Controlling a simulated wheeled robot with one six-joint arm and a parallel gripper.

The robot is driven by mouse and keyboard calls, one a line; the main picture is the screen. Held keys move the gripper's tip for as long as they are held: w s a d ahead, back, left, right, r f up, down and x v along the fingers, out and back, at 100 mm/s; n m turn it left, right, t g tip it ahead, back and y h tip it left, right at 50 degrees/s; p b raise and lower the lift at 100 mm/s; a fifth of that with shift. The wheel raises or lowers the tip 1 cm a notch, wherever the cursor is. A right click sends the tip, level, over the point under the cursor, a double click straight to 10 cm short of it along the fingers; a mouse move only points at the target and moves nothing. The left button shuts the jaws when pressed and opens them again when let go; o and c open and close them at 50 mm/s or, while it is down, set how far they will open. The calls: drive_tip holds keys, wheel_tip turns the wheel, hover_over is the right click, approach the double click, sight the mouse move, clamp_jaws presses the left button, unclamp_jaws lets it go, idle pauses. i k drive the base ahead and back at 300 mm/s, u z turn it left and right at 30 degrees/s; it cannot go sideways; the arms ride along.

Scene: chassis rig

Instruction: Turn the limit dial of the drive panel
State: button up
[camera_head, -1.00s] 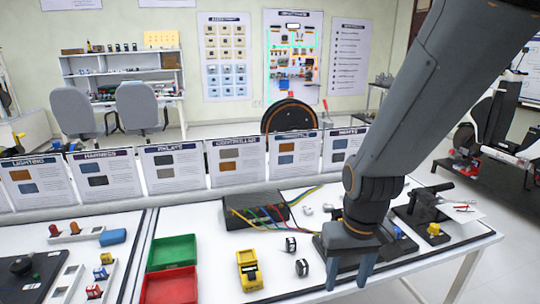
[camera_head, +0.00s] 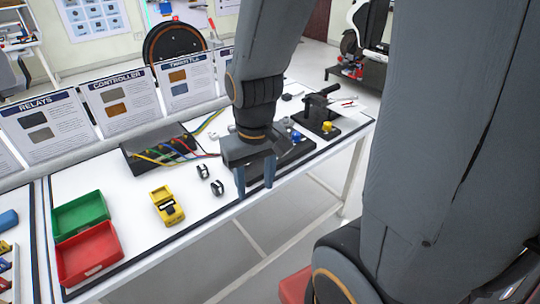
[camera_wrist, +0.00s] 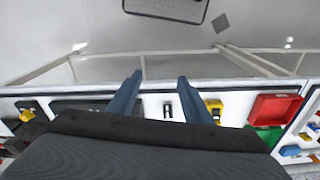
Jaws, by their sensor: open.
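A dark panel (camera_head: 296,151) with a blue knob (camera_head: 295,135) lies on the white table, partly hidden behind my gripper. Another dark base with a yellow knob (camera_head: 327,126) stands to its right. I cannot tell which part is the limit dial; no label is readable. My gripper (camera_head: 255,187) points down at the table's front edge, in front of the dark panel. Its two fingers are apart with nothing between them. In the wrist view the open fingers (camera_wrist: 160,76) reach over the table edge, and a dark panel (camera_wrist: 80,105) shows left of them.
Green (camera_head: 80,214) and red (camera_head: 90,254) bins stand further left. Upright cards (camera_head: 120,101) line the table's back.

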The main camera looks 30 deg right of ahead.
sight(295, 137)
drive_tip(key=z, duration=0.7)
drive_tip(key=i, duration=0.2)
drive_tip(key=z, duration=0.15)
